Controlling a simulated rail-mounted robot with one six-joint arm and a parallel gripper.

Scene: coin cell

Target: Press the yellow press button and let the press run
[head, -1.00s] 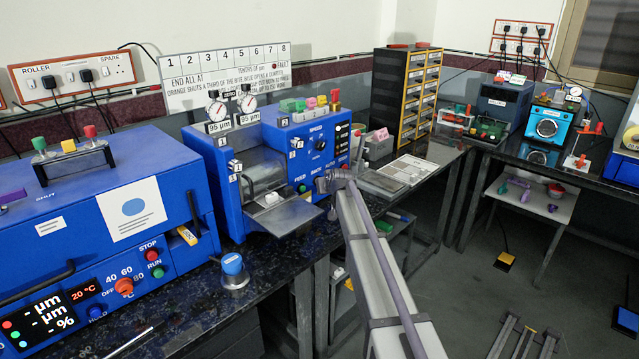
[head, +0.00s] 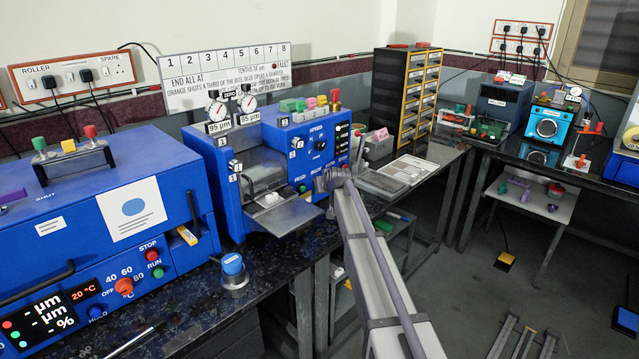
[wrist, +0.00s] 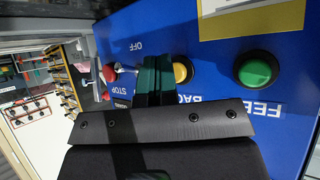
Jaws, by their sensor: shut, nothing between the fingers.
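A yellow button (wrist: 182,72) sits on a blue machine panel in the wrist view, partly hidden behind my fingers. The label beside it is cut off by my gripper and starts "BA". My gripper (wrist: 157,64) is shut and empty, its dark green fingers together close to the panel, between the yellow button and a red button (wrist: 109,73) near the word STOP. I cannot tell whether the fingertips touch the panel. In the head view my gripper (head: 328,180) is at the lower front of the blue roller machine (head: 304,148), covering part of its buttons.
A green button (wrist: 257,70) labelled FEED lies to the right of the yellow one. The machine's metal tray (head: 284,216) juts out left of my gripper. A blue-capped knob (head: 232,265) stands on the dark bench. A yellow pedal (head: 505,261) lies on the floor.

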